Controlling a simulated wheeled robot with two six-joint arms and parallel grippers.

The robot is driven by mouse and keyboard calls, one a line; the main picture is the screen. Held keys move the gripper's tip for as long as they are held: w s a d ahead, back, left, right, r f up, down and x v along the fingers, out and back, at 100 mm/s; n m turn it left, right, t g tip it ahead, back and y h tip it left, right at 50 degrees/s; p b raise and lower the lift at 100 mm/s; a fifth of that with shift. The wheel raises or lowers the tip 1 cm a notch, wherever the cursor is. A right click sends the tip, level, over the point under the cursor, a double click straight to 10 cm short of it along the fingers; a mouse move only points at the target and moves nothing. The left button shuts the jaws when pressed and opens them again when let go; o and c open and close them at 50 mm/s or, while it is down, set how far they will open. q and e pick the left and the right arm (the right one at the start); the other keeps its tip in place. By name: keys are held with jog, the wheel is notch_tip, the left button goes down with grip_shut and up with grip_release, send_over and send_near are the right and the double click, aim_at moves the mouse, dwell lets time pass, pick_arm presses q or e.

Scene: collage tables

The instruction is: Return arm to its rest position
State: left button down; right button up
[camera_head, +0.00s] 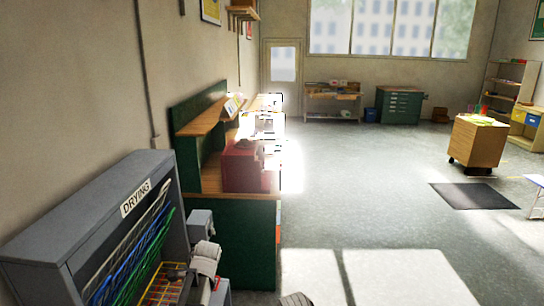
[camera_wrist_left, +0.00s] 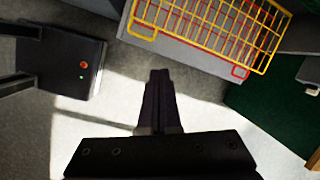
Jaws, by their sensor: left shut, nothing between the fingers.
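My left gripper (camera_wrist_left: 160,76) shows in the left wrist view with its two dark fingers together and nothing between them. It is over the pale, sunlit floor, apart from the wire shelves of the drying rack. In the head view a grey and white part of my arm (camera_head: 206,256) shows beside the rack at lower left. The left fingertips cannot be made out there. My right gripper is not in view.
The grey drying rack (camera_head: 105,205) with coloured wire shelves stands close at left. Its yellow shelf (camera_wrist_left: 205,28) and a red one show near the left gripper. A green-sided bench (camera_head: 245,240) stands just beyond. The floor (camera_head: 360,200) to the right is open; a wooden cart (camera_head: 477,142) stands farther off.

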pick_arm(q)
jog(key=s+d+f+n+h+b, duration=0.1)
jog(key=s+d+f+n+b, duration=0.2)
jog(key=s+d, duration=0.6)
jog(key=s+d+f+n+h+b, duration=0.1)
jog(key=s+d+f+n+b, duration=0.2)
jog(key=s+d, duration=0.6)
notch_tip(320, 180, down, 3)
jog(key=n, duration=0.3)
jog(key=shift+d+r+g, duration=0.15)
jog(key=shift+d+g, duration=0.15)
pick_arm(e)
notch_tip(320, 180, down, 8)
pick_arm(q)
jog(key=c, duration=1.6)
grip_release()
